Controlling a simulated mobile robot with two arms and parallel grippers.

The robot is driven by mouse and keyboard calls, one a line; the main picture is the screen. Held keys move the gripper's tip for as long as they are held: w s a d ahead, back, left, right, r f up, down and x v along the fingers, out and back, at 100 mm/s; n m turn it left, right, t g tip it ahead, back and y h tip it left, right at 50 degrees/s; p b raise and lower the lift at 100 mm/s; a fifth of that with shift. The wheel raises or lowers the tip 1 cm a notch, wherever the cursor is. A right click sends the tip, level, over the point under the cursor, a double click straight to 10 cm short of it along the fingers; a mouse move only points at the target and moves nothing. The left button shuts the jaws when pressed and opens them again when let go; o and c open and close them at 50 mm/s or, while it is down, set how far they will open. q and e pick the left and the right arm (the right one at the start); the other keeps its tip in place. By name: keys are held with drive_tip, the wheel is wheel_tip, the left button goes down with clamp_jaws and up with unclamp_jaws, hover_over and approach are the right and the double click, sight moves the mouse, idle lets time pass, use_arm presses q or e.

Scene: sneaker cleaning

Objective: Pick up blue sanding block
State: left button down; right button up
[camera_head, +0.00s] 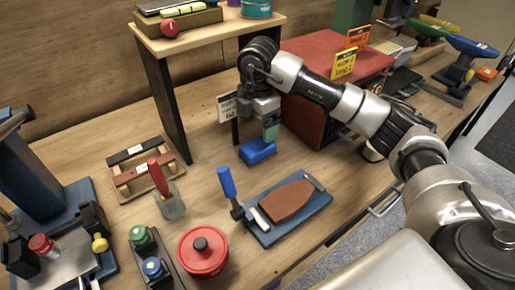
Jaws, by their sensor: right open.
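The blue sanding block (257,152) lies on the wooden workbench near the middle of the picture, in front of the small raised shelf. My right gripper (266,130) points down just above and behind it. It is open, with a greenish part between or at its fingers close over the block's top. I cannot tell whether the fingers touch the block. My left gripper is not in view.
A red box (315,60) stands close behind my right arm. The shelf (205,33) is left of the gripper. A blue tray (318,206) with a brown piece, a red round pot (203,252) and a wooden rack (130,182) lie in front.

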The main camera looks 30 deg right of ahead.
sight(258, 144)
drive_tip(key=shift+f, duration=1.7)
wheel_tip(258, 144, down, 4)
drive_tip(key=shift+w+f, duration=0.1)
drive_tip(key=shift+f, duration=0.05)
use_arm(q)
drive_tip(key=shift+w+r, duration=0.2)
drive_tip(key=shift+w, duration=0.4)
use_arm(e)
drive_tip(key=c, duration=1)
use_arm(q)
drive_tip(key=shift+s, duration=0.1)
use_arm(e)
drive_tip(key=shift+c, duration=0.2)
